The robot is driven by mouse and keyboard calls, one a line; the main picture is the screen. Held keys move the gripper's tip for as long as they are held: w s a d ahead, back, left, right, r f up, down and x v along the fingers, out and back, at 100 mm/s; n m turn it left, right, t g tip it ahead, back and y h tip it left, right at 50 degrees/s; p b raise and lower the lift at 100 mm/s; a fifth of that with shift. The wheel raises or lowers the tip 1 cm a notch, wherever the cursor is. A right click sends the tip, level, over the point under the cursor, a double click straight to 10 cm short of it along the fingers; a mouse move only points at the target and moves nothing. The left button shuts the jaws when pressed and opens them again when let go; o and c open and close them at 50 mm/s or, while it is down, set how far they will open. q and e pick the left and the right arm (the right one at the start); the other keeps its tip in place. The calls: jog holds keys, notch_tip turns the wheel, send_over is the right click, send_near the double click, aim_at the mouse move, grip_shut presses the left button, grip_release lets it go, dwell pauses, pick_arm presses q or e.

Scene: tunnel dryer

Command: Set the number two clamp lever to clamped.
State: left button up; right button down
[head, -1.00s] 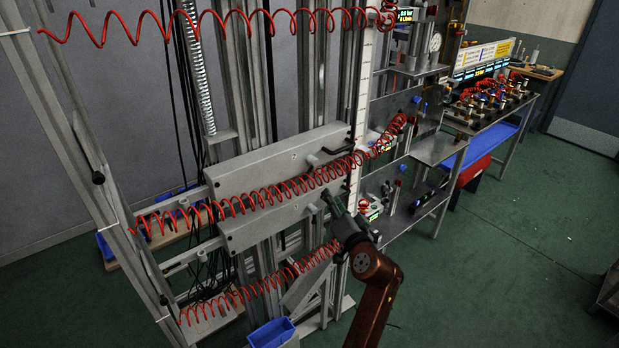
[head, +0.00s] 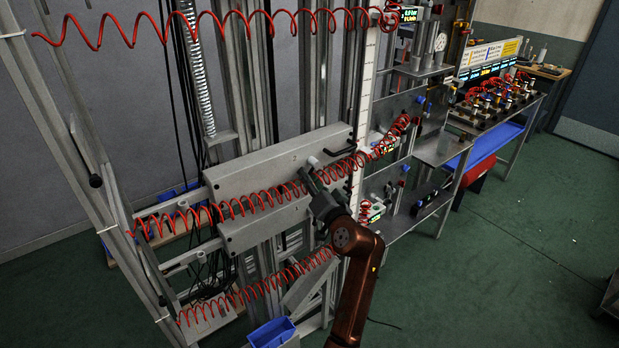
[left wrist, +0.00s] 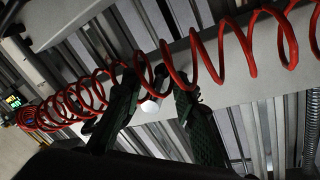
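Two grey clamp boxes are on the frame in the head view, an upper one (head: 255,172) and a lower one (head: 250,232); their marks are too small to read. A black lever (head: 338,152) sticks out at the right end of the upper box. My left gripper (head: 308,180) is in front of the boxes, near their right ends, below and left of that lever. In the left wrist view its fingers (left wrist: 153,105) are apart. A pale round knob (left wrist: 150,106) shows between them, and a dark end (left wrist: 161,71) just beyond. My right gripper is out of view.
A red coiled hose (head: 235,206) runs across the boxes and close by my left fingertips; it crosses the left wrist view (left wrist: 218,50) too. Another coil (head: 270,287) hangs below. A white scale post (head: 362,110) and instrument panels stand to the right. Green floor at right is clear.

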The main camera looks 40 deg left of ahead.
pick_arm(q)
jog(key=shift+d, duration=0.15)
jog(key=shift+c, duration=0.3)
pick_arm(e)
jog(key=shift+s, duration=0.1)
pick_arm(q)
jog(key=shift+w, duration=0.1)
jog(key=shift+c, duration=0.8)
grip_shut()
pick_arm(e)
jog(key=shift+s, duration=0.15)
